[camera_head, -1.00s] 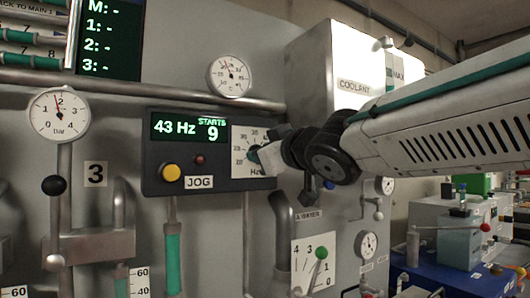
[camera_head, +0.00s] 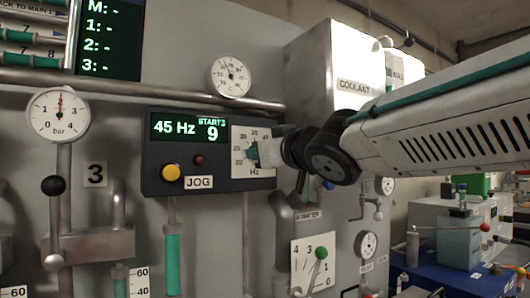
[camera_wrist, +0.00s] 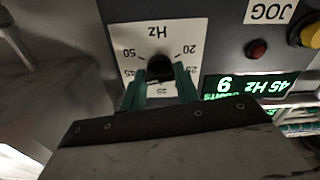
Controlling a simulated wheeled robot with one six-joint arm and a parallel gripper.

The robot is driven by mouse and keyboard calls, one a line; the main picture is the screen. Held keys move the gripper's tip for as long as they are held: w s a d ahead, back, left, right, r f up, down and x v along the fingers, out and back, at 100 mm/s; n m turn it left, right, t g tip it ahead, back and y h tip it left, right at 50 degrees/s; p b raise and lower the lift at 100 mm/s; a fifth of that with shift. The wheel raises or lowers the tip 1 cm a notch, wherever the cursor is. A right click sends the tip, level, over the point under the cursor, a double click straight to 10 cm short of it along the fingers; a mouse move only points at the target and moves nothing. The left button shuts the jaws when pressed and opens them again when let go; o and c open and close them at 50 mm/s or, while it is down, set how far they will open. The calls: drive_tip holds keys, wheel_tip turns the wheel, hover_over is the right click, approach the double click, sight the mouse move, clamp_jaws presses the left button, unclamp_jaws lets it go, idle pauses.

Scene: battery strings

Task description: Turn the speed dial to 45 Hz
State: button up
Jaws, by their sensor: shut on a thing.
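The speed dial is a black knob (camera_wrist: 160,68) on a white plate (camera_head: 241,145) marked in Hz, at the right of the dark control panel (camera_head: 215,183). In the wrist view it appears upside down. My gripper (camera_wrist: 160,92) has its green fingers closed on the two sides of the knob. In the head view my gripper covers the right part of the dial plate. The green display (camera_head: 188,127) reads 45 Hz and STARTS 9. The knob's pointer is hidden.
A yellow button (camera_head: 172,173) with a JOG label and a small red button (camera_head: 199,160) sit left of the dial. A round gauge (camera_head: 230,76) and a horizontal pipe (camera_head: 150,92) lie above.

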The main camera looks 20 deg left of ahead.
drive_tip(key=o, duration=1)
drive_tip(key=shift+f, duration=0.2)
drive_tip(key=shift+r, duration=0.1)
drive_tip(key=v, duration=0.7)
drive_tip(key=shift+s+d, duration=0.2)
drive_tip(key=shift+d, duration=0.1)
